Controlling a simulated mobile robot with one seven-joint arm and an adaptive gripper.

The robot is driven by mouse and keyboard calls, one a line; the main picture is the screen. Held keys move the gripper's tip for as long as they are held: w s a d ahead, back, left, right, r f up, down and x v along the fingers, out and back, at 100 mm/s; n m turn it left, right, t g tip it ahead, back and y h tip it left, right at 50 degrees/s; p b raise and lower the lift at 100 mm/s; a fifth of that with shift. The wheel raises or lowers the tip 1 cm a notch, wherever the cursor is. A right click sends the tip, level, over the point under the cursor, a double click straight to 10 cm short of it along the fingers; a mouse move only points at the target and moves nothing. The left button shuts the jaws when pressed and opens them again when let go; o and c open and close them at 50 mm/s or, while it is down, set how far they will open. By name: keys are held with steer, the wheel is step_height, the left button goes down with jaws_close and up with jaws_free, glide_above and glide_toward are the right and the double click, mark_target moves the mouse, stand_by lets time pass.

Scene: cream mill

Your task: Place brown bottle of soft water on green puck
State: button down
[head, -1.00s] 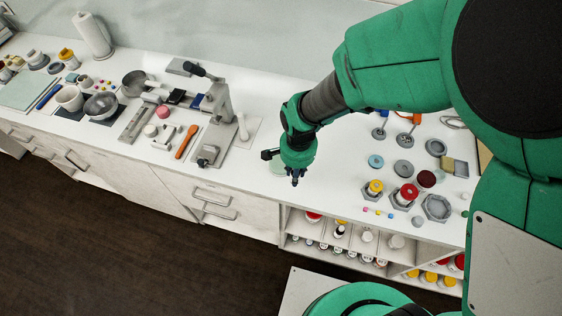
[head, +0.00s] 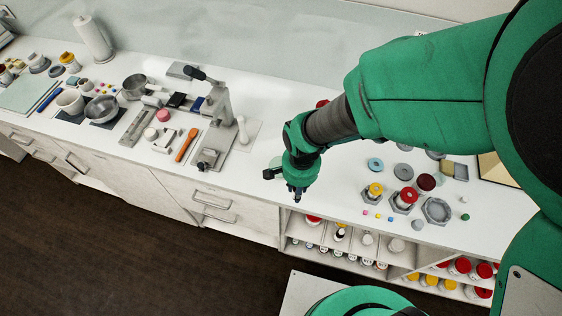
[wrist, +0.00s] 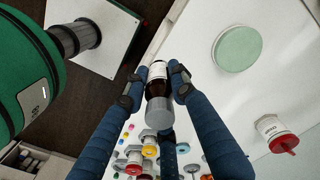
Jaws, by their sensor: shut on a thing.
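My gripper (wrist: 156,76) is shut on a brown bottle (wrist: 157,89) with a white label and a grey cap. In the head view my gripper (head: 297,195) is at the counter's front edge, above the open shelves. The bottle is too hidden to make out there, and the arm largely covers the puck.
A red-capped white bottle (wrist: 272,128) stands near the puck. A grey press (head: 218,125) stands left of my gripper. Hexagonal holders (head: 435,209) and coloured discs (head: 375,164) are to the right. Open shelves (head: 345,254) with bottles are below.

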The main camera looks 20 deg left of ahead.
steer(key=w+a, duration=0.3)
steer(key=w, duration=0.1)
steer(key=w+a+f, duration=0.1)
steer(key=w+a, duration=0.2)
steer(key=w, duration=0.1)
steer(key=w+a, duration=0.3)
steer(key=w, duration=0.1)
steer(key=shift+w+f, duration=0.25)
steer(key=shift+w, duration=0.05)
steer(key=shift+f, duration=1.75)
steer(key=shift+f+b, duration=0.2)
steer(key=shift+b, duration=0.1)
steer(key=c, duration=1.4)
jaws_free()
steer(key=shift+c, duration=0.2)
steer(key=shift+r, duration=0.2)
step_height(320, 180, up, 12)
steer(key=shift+p, duration=0.45)
